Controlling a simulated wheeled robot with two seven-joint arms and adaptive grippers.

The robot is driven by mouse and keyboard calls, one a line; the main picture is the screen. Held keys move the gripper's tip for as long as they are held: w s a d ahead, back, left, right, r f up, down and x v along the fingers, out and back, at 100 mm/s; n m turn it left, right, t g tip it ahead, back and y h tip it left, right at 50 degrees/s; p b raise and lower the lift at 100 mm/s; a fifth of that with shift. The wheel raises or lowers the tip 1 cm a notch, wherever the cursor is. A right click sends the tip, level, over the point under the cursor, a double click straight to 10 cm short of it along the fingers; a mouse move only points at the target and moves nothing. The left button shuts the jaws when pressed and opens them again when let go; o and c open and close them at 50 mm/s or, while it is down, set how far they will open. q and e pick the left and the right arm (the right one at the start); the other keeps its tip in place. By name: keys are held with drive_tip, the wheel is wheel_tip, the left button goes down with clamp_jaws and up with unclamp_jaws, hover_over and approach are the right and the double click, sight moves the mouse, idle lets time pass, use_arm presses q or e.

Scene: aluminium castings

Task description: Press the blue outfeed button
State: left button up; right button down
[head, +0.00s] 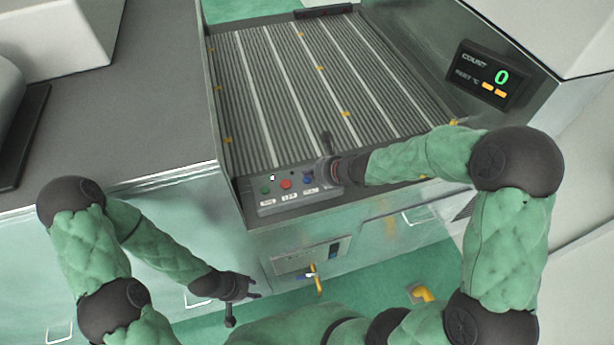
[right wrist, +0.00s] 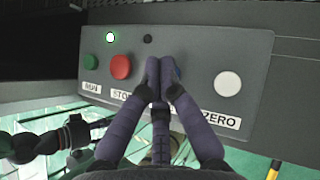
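The blue outfeed button (head: 307,181) is on the grey control panel (head: 262,208) at the front of the ribbed conveyor bed. In the right wrist view only a sliver of the blue button (right wrist: 178,72) shows; my fingers hide the rest. My right gripper (head: 318,173) is just right of it in the head view. In the right wrist view its fingertips (right wrist: 160,62) are together, empty, in front of the blue button; whether they touch it cannot be told. My left gripper (head: 257,289) hangs empty in front of the cabinet, its fingers apart.
A small lamp (right wrist: 110,38) is lit. The count display (head: 487,76) reads 0. A yellow handle (head: 317,278) sits below the panel.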

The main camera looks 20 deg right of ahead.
sight(310, 180)
drive_tip(key=shift+r, duration=0.2)
wheel_tip(310, 180, up, 5)
drive_tip(key=p, duration=0.4)
drive_tip(key=shift+f, duration=0.1)
idle(0.5)
drive_tip(key=shift+f, duration=0.1)
idle(0.4)
